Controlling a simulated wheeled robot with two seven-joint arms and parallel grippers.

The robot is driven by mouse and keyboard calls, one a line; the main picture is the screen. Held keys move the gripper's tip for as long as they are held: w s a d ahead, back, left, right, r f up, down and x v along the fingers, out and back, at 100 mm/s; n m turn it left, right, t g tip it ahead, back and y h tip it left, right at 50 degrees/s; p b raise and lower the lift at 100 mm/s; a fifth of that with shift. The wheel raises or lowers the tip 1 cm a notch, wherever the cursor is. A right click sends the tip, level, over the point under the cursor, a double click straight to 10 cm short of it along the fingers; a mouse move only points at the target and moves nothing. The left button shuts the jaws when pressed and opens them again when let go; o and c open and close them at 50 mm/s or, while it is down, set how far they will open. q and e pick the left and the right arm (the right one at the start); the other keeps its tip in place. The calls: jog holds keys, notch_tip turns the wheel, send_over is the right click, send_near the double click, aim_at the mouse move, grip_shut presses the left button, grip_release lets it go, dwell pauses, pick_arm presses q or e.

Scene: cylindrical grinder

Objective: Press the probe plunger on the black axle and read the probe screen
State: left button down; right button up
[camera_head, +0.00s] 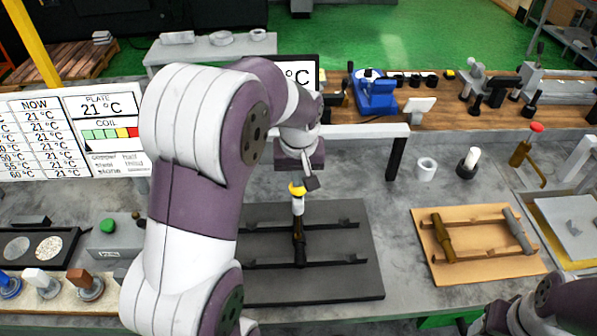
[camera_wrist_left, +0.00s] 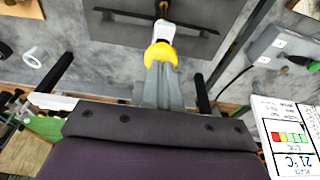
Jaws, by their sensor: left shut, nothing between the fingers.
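The probe has a yellow plunger cap (camera_head: 297,188) on a white body (camera_head: 298,206). My left gripper (camera_head: 311,182) is shut and empty, right by the yellow cap. In the left wrist view its fingertips (camera_wrist_left: 160,70) overlap the edge of the yellow cap (camera_wrist_left: 160,55); I cannot tell whether they touch it. A screen (camera_head: 300,72) behind my left arm shows "°C"; its number is hidden. My right arm shows at bottom right, its gripper tips unclear.
The dark plate (camera_head: 345,285) has two rails. A tan board (camera_head: 480,270) with a brass-coloured and a grey axle lies to the right. A grey crossbar (camera_head: 365,131) on a black post stands behind. A board with "21 °C" readings (camera_head: 108,105) is at left.

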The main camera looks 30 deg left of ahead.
dwell(0.5)
pick_arm(q)
notch_tip(320, 180, up, 8)
jog(key=p, duration=0.6)
jog(key=shift+p, duration=0.35)
jog(key=s+d+f+m+h, duration=0.1)
jog(key=s+d+f+m, duration=0.15)
jog(key=s+d, duration=0.2)
jog(key=s+d+f+m, duration=0.2)
jog(key=s+d+m, duration=0.15)
jog(key=s, duration=0.25)
jog(key=s+f+b, duration=0.3)
jog(key=f+b, duration=0.9)
jog(key=f, duration=0.2)
jog(key=shift+f+m+b, duration=0.15)
jog(key=shift+m+b, duration=0.15)
dwell(3.4)
